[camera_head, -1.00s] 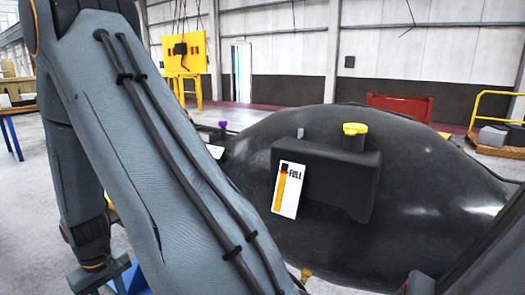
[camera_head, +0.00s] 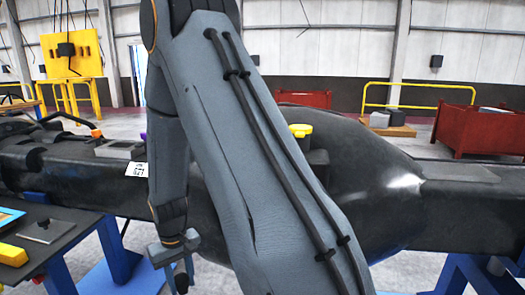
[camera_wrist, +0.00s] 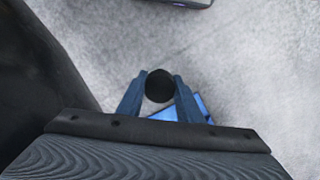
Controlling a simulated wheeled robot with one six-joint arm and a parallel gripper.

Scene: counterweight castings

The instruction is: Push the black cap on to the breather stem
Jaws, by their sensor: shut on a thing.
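My gripper (camera_wrist: 159,92) is shut on a round black cap (camera_wrist: 159,86), which sits between its two fingertips in the wrist view. In the head view my gripper (camera_head: 180,274) hangs low, left of centre, in front of the dark casting (camera_head: 375,190) and below its top. It holds a small dark piece there. The breather stem does not show in either view now; my arm covers much of the casting's middle. A yellow filler cap (camera_head: 300,130) shows just right of my arm.
A long dark beam (camera_head: 70,172) runs left from the casting on blue stands (camera_head: 118,262). A side table (camera_head: 50,240) with a yellow item (camera_head: 13,255) is at lower left. A red bin (camera_head: 470,130) and yellow rail (camera_head: 420,85) stand behind. Bare floor lies beneath my gripper.

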